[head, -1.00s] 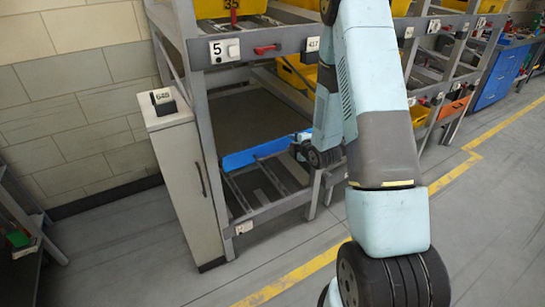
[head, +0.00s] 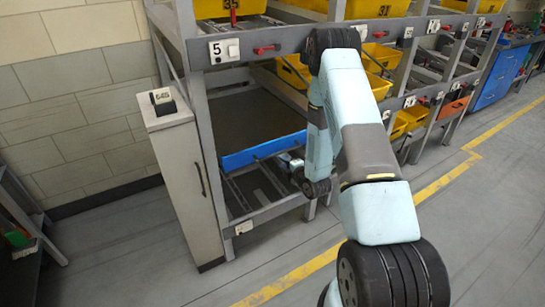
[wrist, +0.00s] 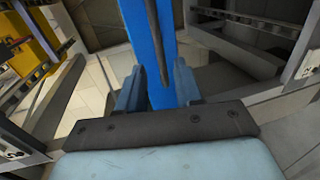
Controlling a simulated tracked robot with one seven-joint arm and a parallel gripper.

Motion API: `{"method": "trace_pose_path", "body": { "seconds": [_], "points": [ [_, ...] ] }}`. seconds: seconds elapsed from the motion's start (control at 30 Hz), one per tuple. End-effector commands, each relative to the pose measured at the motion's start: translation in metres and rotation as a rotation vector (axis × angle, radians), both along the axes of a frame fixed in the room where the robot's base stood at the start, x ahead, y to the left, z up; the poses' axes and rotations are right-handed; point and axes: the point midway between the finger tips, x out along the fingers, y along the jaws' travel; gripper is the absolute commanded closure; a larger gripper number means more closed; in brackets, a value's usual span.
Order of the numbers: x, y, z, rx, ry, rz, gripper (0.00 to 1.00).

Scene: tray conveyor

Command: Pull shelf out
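The shelf has a long blue front (head: 262,150) and a dark flat surface (head: 255,115) behind it, low in the grey rack. A thin dark handle bar runs along the blue front. My gripper (head: 291,160) is at the right part of the front, partly hidden by my arm in the head view. In the wrist view, the blue front (wrist: 150,35) runs upright between my two spread fingers (wrist: 158,88). The dark handle (wrist: 157,45) lies between the fingertips, with gaps on both sides. I cannot tell whether either finger touches the front.
A narrow pale cabinet (head: 185,185) stands left of the rack. The rack's lower rail (head: 268,210) and slanted bars lie under the shelf. Yellow bins (head: 380,55) sit above and right. The floor before the rack is clear.

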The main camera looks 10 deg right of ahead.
Motion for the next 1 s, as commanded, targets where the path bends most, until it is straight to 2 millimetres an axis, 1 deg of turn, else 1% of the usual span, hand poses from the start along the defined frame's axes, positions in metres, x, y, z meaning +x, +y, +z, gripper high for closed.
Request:
{"method": "trace_pose_path", "body": {
  "seconds": [0.03, 0.3, 0.5, 0.7, 0.97, 1.0],
  "points": [
    [0.009, 0.003, -0.002, 0.0, -0.001, 0.001, 0.65],
    [0.052, 0.017, -0.011, 0.001, 0.0, 0.0, 0.65],
    [0.074, 0.025, -0.016, 0.001, 0.0, 0.001, 0.65],
    [0.083, 0.028, -0.018, 0.001, 0.002, 0.001, 0.65],
    [0.084, 0.028, -0.018, 0.001, 0.001, 0.001, 0.65],
    [0.084, 0.028, -0.018, 0.001, 0.001, 0.001, 0.68]
  ]
}}
